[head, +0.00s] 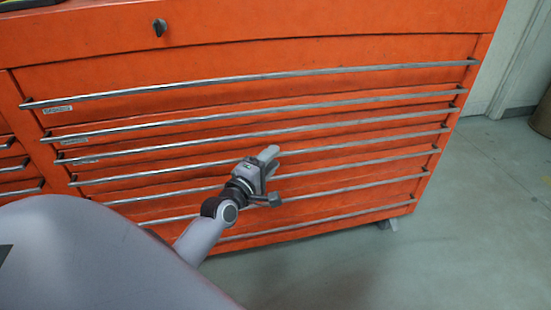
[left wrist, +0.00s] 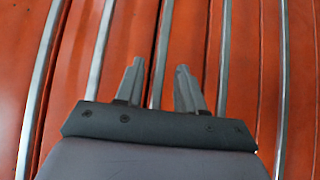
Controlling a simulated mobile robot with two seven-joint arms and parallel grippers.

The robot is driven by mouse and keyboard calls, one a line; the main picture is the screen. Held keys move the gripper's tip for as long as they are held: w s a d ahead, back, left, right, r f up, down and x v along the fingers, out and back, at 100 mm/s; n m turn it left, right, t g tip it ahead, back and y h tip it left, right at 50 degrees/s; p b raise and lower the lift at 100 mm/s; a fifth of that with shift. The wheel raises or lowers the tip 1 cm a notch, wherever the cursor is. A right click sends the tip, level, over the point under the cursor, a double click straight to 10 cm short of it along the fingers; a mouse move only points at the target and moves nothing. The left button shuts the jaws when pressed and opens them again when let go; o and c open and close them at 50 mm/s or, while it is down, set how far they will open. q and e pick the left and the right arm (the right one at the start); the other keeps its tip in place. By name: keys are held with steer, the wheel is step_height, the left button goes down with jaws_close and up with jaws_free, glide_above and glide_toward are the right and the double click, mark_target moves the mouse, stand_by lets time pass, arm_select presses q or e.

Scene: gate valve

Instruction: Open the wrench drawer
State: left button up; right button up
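The red tool cabinet (head: 250,55) has several wide drawers, each with a long metal bar handle. Small labels (head: 58,109) sit at the left ends of some upper drawers, too small to read, so I cannot tell which drawer is the wrench drawer. My left gripper (head: 268,153) is in front of the middle drawers, near a middle handle bar (head: 340,148). In the left wrist view its two fingers (left wrist: 158,85) are apart, and one handle bar (left wrist: 163,40) runs between them in the picture. I cannot tell whether the fingertips reach around it. My right gripper is not in view.
All drawers in this column look flush with the front. A black lock knob (head: 159,27) is on the panel above. More drawers (head: 15,165) are at the left edge. Grey floor (head: 480,230) is clear at the right, with a brown container (head: 542,115) beyond.

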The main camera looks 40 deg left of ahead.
arm_select(q)
steer(key=shift+w+a, duration=0.1)
steer(key=shift+w, duration=1.15)
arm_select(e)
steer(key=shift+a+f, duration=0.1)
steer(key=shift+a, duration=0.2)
arm_select(q)
jaws_close()
steer(key=shift+s, duration=0.1)
